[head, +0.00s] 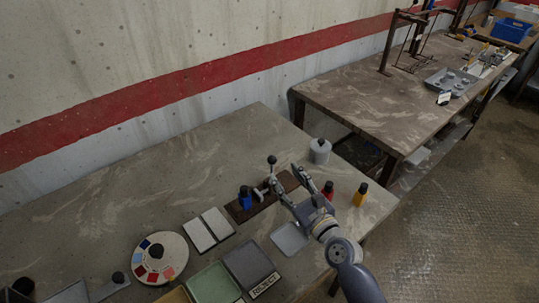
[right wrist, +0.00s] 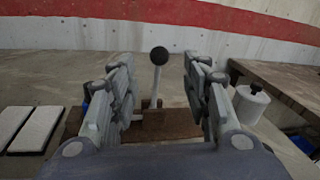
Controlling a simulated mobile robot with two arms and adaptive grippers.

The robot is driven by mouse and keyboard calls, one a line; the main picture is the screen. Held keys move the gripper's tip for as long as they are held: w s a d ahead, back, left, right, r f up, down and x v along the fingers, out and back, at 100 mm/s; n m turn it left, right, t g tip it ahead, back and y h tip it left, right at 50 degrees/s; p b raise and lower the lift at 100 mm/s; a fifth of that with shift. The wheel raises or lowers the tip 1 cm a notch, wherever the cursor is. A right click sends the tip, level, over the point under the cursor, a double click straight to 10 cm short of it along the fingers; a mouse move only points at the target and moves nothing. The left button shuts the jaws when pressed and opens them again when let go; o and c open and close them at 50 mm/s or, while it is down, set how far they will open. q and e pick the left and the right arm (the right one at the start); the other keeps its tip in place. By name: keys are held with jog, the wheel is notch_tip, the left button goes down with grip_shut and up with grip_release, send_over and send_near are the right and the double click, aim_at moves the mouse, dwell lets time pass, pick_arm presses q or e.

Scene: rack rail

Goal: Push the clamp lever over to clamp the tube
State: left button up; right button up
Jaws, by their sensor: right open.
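The clamp lever, a light rod with a black ball knob (head: 272,159), stands roughly upright on a dark brown base (head: 240,213). A blue tube-like piece (head: 245,200) stands at the left part of this base. My right gripper (head: 285,181) is open and reaches over the base from the lower right, close to the lever. In the right wrist view the knob (right wrist: 159,56) and rod show between the two spread fingers (right wrist: 158,88), and the brown base (right wrist: 165,126) lies beyond. Contact with the lever cannot be told. My left gripper is out of view.
White tiles (head: 208,229), a round colour palette (head: 160,262), green (head: 213,284) and grey (head: 248,262) trays lie left and nearer. The table's back left is clear.

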aim_at(274, 163)
jog(key=x, duration=0.5)
jog(key=shift+r, duration=0.1)
jog(key=x, duration=0.2)
jog(key=shift+w+a, duration=0.2)
jog(key=shift+w, duration=0.05)
jog(key=shift+w+a, duration=0.2)
jog(key=shift+w, duration=0.45)
jog(key=shift+a, duration=0.1)
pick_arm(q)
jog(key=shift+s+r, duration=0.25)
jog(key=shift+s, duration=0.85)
pick_arm(e)
grip_shut()
